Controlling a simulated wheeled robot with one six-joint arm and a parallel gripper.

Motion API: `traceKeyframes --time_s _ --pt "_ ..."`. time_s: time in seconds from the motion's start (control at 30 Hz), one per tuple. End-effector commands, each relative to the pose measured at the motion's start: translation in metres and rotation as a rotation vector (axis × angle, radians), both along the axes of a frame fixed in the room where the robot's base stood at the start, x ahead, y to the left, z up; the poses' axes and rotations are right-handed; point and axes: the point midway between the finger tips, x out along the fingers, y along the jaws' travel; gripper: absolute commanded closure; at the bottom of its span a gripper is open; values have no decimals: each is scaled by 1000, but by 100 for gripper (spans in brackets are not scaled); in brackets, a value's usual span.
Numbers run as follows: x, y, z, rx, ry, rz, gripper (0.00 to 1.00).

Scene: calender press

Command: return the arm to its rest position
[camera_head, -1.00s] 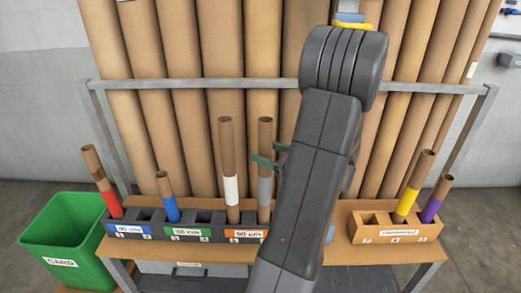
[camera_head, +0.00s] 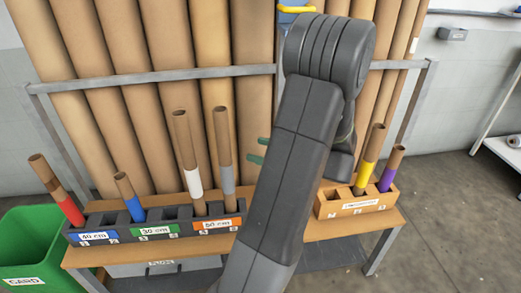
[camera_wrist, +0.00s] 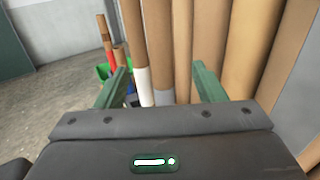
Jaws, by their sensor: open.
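My arm rises through the middle of the head view and hides part of the bench and rack behind it. My gripper (camera_wrist: 155,88) shows its two green fingers spread apart in the wrist view, with nothing held between them. In the head view only the green fingertips (camera_head: 259,150) show at the left edge of my arm. They are just right of a cardboard tube with a grey band (camera_head: 226,170); whether they touch it I cannot tell. A tube with a white band (camera_head: 192,175) stands left of it.
A dark holder (camera_head: 155,229) with labelled slots also bears red-banded (camera_head: 70,208) and blue-banded (camera_head: 131,201) tubes. A wooden holder (camera_head: 336,207) bears yellow-banded (camera_head: 366,172) and purple-banded (camera_head: 388,178) tubes. A metal rail (camera_head: 150,77) fronts tall cardboard rolls. A green bin (camera_head: 30,245) stands left. Floor at right is clear.

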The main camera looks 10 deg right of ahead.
Motion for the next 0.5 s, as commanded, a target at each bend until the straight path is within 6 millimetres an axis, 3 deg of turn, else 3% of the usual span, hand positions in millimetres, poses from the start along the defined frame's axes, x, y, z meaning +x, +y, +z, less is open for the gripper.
traceKeyframes --time_s 0.27,0.5 --pt "3 6 0 0 0 2 37" --pt "21 39 -1 0 1 5 37"
